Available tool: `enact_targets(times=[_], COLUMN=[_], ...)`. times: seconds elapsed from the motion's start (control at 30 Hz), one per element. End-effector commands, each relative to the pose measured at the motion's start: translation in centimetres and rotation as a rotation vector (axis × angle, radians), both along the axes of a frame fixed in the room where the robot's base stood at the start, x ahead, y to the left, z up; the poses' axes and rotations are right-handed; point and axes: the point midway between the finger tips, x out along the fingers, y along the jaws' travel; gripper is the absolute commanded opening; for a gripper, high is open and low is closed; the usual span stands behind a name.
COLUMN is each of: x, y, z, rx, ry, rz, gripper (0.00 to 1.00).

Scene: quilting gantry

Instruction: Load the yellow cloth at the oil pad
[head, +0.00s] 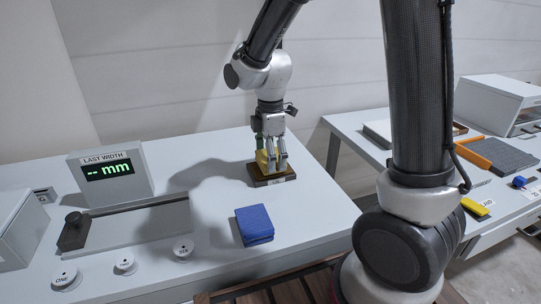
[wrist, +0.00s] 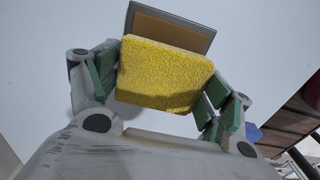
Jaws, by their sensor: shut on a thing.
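The yellow cloth (wrist: 163,75) is a folded, rough-textured block held between the green finger pads of my gripper (head: 269,155). In the head view only a little of the yellow cloth (head: 262,159) shows between the fingers. My gripper points down over the oil pad (head: 257,182), a dark-framed block with a brown top and a small label. In the wrist view the oil pad (wrist: 172,28) shows partly behind the cloth. The cloth is at or just above the pad; I cannot tell whether they touch.
A folded blue cloth (head: 254,224) lies on the white table (head: 320,215) in front of the pad. A "LAST WIDTH" display (head: 110,172) reading "-- mm" stands at left, by a grey slide and round knobs. A second table (head: 350,133) at right holds several items.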

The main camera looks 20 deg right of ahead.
Motion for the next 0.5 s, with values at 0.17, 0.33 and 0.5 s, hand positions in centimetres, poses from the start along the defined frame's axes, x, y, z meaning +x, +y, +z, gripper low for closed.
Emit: enact_targets(times=[0.17,0.33,0.5], x=[-0.01,0.01,0.02], y=[0.0,0.0,0.01], z=[-0.23,-0.43,-0.63], rx=[0.0,0.0,0.0], ry=[0.0,0.0,-0.001], rz=[0.0,0.0,0.0], gripper=[0.61,0.61,0.61])
